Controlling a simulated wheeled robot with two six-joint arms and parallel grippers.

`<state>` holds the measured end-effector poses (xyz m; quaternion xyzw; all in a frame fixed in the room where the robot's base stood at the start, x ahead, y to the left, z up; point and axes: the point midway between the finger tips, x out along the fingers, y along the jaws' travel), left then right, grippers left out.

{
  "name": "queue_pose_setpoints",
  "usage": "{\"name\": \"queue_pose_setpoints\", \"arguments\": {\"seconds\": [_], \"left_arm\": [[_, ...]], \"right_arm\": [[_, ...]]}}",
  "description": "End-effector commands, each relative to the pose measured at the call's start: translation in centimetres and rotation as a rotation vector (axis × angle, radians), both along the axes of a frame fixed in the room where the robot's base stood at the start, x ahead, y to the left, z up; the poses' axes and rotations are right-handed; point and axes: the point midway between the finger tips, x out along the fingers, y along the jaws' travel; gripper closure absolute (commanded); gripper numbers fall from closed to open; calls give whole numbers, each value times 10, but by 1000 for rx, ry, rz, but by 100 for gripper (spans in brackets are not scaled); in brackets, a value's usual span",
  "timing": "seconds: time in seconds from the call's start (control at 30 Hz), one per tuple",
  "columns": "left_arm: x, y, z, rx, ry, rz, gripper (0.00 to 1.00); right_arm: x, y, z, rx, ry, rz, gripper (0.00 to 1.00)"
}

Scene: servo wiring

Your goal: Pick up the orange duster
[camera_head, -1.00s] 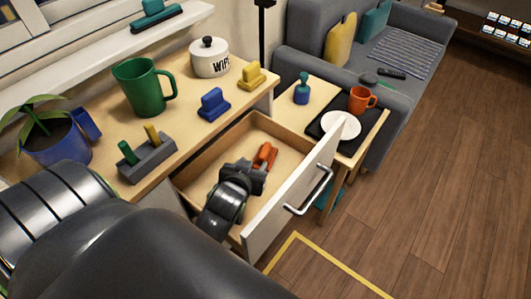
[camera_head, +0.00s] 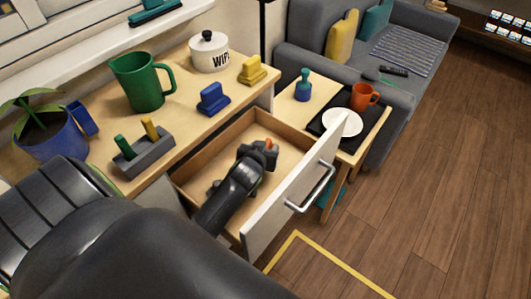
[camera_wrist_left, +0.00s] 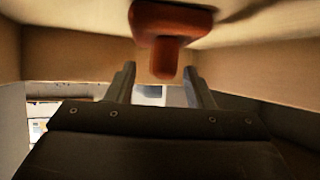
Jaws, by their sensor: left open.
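The orange duster (camera_head: 268,144) lies in the open drawer (camera_head: 259,125), mostly hidden behind my left gripper (camera_head: 258,153) in the head view. In the left wrist view the orange duster (camera_wrist_left: 172,22) shows a wide part and a short stub. The stub points toward the gripper and appears between its two fingertips (camera_wrist_left: 160,72). My left gripper is open, with a finger on either side of the stub and visible gaps. My right gripper is not in view.
The drawer's front panel with its handle (camera_head: 312,190) and its side walls surround the gripper.

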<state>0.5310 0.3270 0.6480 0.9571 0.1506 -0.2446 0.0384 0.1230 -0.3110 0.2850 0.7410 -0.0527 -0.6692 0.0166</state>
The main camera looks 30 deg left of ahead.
Motion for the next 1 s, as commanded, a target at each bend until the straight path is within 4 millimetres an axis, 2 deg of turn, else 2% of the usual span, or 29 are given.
{"name": "queue_pose_setpoints", "arguments": {"seconds": [0.17, 0.5, 0.53, 0.83, 1.0], "left_arm": [[0, 0, 0, 0, 0, 0, 54], [0, 0, 0, -1, 0, 0, 98], [0, 0, 0, -1, 0, 0, 100], [0, 0, 1, -1, 0, 0, 100], [1, 0, 9, -1, 0, -2, 100]], "right_arm": [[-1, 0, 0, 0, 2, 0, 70], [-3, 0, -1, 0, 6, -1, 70], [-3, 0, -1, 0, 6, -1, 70], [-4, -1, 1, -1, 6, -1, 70], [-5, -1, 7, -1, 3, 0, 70]]}}
